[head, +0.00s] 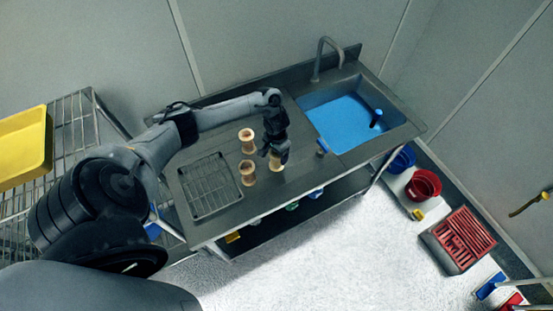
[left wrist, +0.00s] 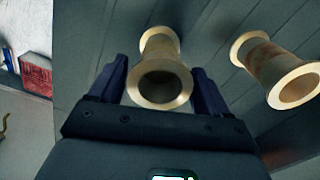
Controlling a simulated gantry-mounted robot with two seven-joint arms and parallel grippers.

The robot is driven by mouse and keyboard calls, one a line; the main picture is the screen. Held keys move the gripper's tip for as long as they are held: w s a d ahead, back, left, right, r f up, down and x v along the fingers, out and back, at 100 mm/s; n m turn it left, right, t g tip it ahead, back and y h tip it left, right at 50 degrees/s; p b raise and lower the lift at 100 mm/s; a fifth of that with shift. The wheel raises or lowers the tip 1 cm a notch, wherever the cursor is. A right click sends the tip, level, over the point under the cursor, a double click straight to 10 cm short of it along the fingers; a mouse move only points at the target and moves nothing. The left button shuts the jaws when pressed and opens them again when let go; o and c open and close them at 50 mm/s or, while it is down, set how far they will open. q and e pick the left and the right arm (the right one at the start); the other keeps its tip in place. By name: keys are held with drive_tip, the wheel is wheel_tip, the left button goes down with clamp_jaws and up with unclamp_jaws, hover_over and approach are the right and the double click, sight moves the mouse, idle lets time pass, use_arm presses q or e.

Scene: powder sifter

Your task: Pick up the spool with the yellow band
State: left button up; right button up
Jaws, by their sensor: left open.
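Three pale wooden spools stand on the steel counter. One spool (head: 247,135) is farther back, one spool (head: 249,180) is nearer the front left, and one spool (head: 276,163) is partly hidden under my left gripper (head: 276,156). In the left wrist view my left gripper (left wrist: 160,85) is open, with a spool (left wrist: 160,91) showing between its fingers; no grip on it shows. A second spool (left wrist: 297,91) is to the right, with a worn brownish middle. I cannot make out a yellow band on any spool.
A wire rack (head: 210,186) lies on the counter left of the spools. A blue sink (head: 345,122) with a faucet (head: 326,55) is to the right. A small blue item (head: 322,147) sits by the sink's edge. Counter between gripper and sink is mostly clear.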

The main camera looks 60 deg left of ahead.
use_arm(q)
drive_tip(key=shift+f, duration=1)
drive_tip(key=c, duration=0.9)
drive_tip(key=shift+r, duration=0.15)
